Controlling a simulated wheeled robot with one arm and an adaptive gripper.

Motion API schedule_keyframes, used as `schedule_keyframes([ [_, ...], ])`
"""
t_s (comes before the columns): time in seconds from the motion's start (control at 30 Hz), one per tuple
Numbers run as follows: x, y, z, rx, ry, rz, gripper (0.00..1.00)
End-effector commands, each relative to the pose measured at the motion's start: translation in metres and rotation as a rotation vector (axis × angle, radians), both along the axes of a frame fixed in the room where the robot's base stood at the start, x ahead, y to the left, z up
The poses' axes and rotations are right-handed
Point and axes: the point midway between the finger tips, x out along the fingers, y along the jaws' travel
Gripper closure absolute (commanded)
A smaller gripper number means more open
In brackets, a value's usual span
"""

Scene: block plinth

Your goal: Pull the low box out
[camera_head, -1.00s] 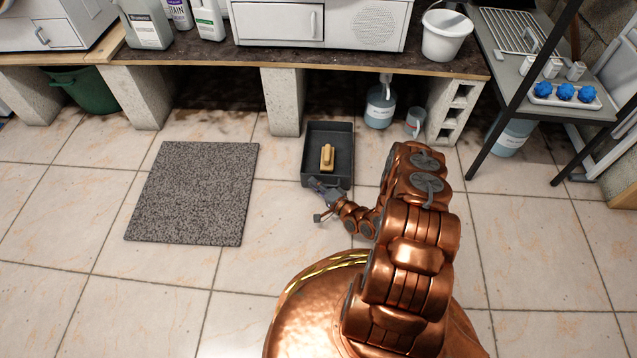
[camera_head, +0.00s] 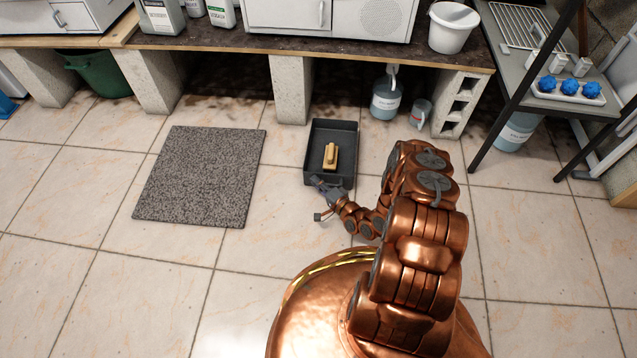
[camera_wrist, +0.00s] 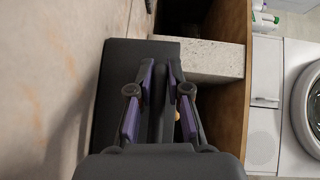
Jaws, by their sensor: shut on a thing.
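The low box (camera_head: 316,160) is a dark grey open tray on the tiled floor, just in front of the bench. A tan block-like object (camera_head: 330,157) with a raised grip lies in it. My gripper (camera_head: 322,186) is at the near wall of the box, toward its left corner, and is shut on that wall. In the wrist view the fingers (camera_wrist: 160,100) stand on either side of the wall, and the dark box (camera_wrist: 115,75) shows beside them. The fingers hide part of the box's inside.
A concrete bench leg (camera_head: 291,90) stands behind the box to its left. A speckled grey mat (camera_head: 200,175) lies to the left. A bottle (camera_head: 386,97) and a cup (camera_head: 420,113) stand behind right, by a hollow block (camera_head: 462,104). Floor between mat and box is clear.

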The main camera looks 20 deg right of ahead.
Motion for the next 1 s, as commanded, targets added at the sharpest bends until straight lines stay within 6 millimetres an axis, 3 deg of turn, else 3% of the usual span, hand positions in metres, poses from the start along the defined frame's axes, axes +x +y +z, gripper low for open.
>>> schedule_keyframes([
  [0.03, -0.002, 0.004, -0.003, 0.002, 0.01, 0.006, 1.0],
  [0.07, -0.002, 0.004, -0.003, 0.002, 0.009, 0.006, 0.81],
  [0.33, -0.001, 0.001, -0.002, 0.001, 0.004, 0.001, 0.54],
  [0.67, -0.003, -0.002, -0.001, 0.001, 0.002, -0.002, 0.54],
  [1.0, -0.046, -0.015, 0.003, 0.002, 0.004, -0.007, 0.54],
])
